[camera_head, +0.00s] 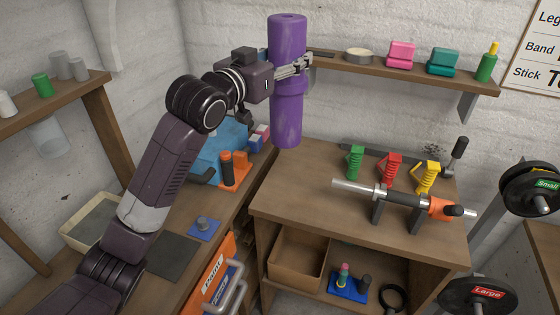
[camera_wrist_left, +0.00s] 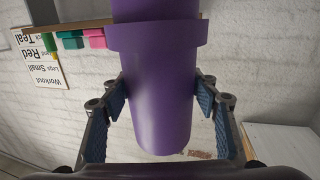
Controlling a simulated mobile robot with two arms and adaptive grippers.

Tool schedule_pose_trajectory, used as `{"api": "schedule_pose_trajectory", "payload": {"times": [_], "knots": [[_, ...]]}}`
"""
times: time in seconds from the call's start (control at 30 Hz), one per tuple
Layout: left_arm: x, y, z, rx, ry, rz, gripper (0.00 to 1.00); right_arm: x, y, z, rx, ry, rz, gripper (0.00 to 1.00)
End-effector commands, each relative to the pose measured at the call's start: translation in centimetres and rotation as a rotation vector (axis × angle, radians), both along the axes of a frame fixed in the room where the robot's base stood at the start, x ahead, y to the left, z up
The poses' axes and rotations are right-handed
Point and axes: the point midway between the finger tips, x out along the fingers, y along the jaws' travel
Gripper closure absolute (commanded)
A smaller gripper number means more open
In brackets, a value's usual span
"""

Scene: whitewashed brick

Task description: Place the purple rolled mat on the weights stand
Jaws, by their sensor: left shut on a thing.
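The purple rolled mat (camera_head: 287,120) is upright in the head view, in front of the wall at the left end of the back shelf. My left gripper (camera_head: 296,66) is shut on its upper part, with one finger visible in front. In the left wrist view the mat (camera_wrist_left: 160,110) fills the middle, between the two pads of my left gripper (camera_wrist_left: 160,92). A grey stand (camera_head: 493,225) with black weight plates is at the right edge of the head view, partly cut off. Its plates are marked Small (camera_head: 543,186) and Large (camera_head: 487,293). My right gripper is out of view.
A wooden cabinet (camera_head: 275,200) bears green, red and yellow hand grips and a bar on a holder (camera_head: 400,197). The back shelf (camera_head: 400,72) holds pink and teal blocks and a green bottle. An orange item and a blue bag (camera_head: 215,150) lie below my left arm.

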Motion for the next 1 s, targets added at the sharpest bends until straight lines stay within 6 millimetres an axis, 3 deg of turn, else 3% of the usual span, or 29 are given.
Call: {"api": "schedule_pose_trajectory", "payload": {"times": [0.17, 0.5, 1.0], "knots": [[-0.2, -0.2, -3.1, -0.003, 0.001, -0.005, 1.0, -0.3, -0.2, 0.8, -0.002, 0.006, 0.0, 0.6], [-0.3, -0.2, -11.8, -0.001, 0.0, -0.002, 1.0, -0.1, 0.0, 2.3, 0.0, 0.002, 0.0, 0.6], [-0.4, -0.3, -18.0, -0.002, -0.003, -0.002, 1.0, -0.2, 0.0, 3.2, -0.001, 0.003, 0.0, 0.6]]}}
